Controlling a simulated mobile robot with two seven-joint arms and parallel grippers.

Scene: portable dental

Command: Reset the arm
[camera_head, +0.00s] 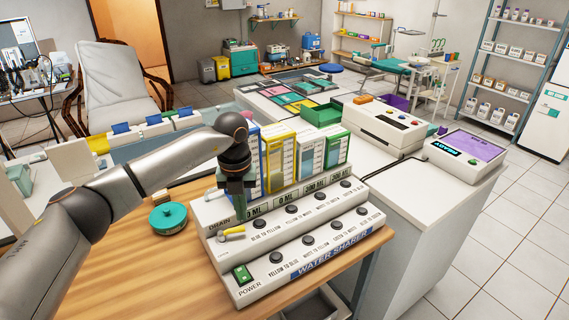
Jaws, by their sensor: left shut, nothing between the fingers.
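My left arm comes in from the left, across the wooden table. Its gripper (238,197) points down over the left end of the water shaker (300,262), just above the drain lever (232,234). The fingers look closed with nothing seen between them; I cannot tell whether they touch the panel. The shaker has rows of black buttons and a green power switch (243,275) at its front left. Several clear containers with coloured frames stand along its back, including a yellow one (280,160) and a green one (336,148). My gripper partly hides the leftmost, blue one. My right gripper is not seen.
A round teal-topped container (168,217) stands on the wooden table (140,270) left of the shaker. Behind are a green tray (322,113), a white device with buttons (384,127) and a purple-topped device (466,150) on a white counter. The table's front left is clear.

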